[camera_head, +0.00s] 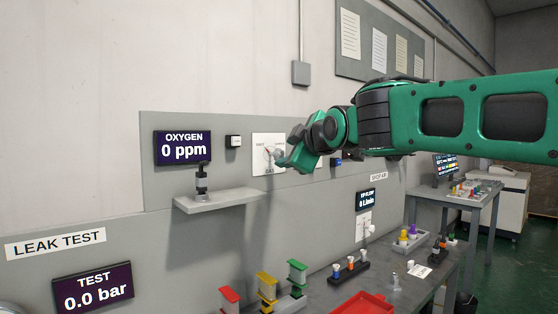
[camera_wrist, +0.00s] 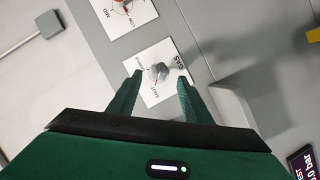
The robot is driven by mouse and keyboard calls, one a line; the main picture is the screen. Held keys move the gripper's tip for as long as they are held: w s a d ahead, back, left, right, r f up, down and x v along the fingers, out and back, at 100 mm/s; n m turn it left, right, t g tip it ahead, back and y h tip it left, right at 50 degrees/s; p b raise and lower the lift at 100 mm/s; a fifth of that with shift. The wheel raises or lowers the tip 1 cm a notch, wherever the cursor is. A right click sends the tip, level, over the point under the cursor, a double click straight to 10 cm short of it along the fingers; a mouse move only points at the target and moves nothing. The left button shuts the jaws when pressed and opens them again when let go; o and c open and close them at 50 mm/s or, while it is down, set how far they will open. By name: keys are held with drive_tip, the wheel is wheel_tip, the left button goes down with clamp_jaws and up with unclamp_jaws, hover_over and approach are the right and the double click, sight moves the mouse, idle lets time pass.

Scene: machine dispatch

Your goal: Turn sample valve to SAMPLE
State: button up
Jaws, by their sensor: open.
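A white valve plate (camera_head: 262,141) is on the grey wall panel in the head view, partly covered by my gripper. In the wrist view the plate (camera_wrist: 150,95) carries a round grey knob (camera_wrist: 158,71) with a small red mark by it. In the head view my gripper (camera_head: 285,160) is at the plate.
Another dial (camera_wrist: 122,4) marked LOW and MID is near the plate. A small shelf (camera_head: 228,200) with a dark fitting projects below and left, under the OXYGEN display (camera_head: 183,148). Coloured valves and a red tray (camera_head: 363,303) are lower down at the bench.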

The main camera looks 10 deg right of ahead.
sight(280, 155)
drive_tip(key=x, duration=0.7)
drive_tip(key=shift+s, duration=0.1)
drive_tip(key=c, duration=1.1)
drive_tip(key=shift+o, duration=0.2)
